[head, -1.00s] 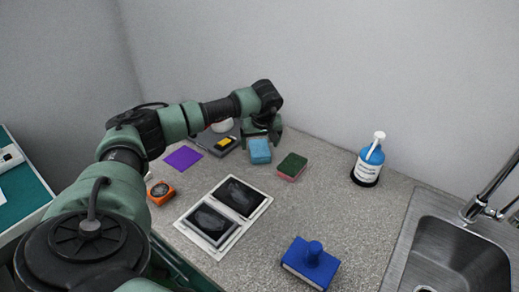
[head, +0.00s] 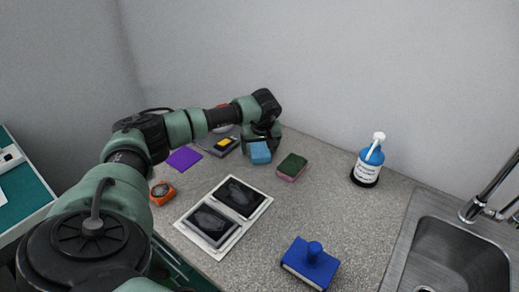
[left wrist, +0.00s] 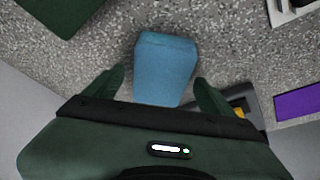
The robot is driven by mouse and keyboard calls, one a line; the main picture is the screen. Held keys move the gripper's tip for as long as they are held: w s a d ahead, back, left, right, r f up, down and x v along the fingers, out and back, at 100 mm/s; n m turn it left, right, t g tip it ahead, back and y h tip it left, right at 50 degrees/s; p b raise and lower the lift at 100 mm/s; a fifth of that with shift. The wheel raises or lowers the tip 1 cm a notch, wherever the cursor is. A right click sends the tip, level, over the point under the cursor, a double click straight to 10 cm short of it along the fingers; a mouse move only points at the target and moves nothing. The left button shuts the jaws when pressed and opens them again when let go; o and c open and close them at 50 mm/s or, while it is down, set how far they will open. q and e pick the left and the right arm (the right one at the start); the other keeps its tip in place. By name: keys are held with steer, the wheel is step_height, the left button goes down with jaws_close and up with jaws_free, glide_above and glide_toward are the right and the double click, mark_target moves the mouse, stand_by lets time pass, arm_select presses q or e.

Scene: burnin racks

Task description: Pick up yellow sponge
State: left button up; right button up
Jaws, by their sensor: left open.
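No sponge that looks yellow shows in these views. A light blue sponge-like block (head: 260,153) stands on the counter under my left gripper (head: 261,141). In the left wrist view the block (left wrist: 166,62) lies between and ahead of the fingertips of my open left gripper (left wrist: 160,88), with a finger on either side. I cannot tell whether a finger touches it. A sponge with a dark green top and pink body (head: 292,167) lies to its right. My right gripper is not in view.
A grey device with a yellow patch (head: 218,145) and a purple sheet (head: 184,159) lie to the left. A framed pair of dark plates (head: 225,212), an orange gadget (head: 162,192), a blue stamp-like block (head: 311,263), a blue pump bottle (head: 368,165) and a sink (head: 445,250) surround open counter.

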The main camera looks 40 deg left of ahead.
mark_target(260, 148)
arm_select(q)
steer(key=c, duration=1.6)
steer(key=shift+o, duration=0.2)
steer(key=shift+r, duration=0.4)
step_height(260, 148, up, 20)
steer(key=b, duration=0.2)
steer(key=shift+f, duration=0.1)
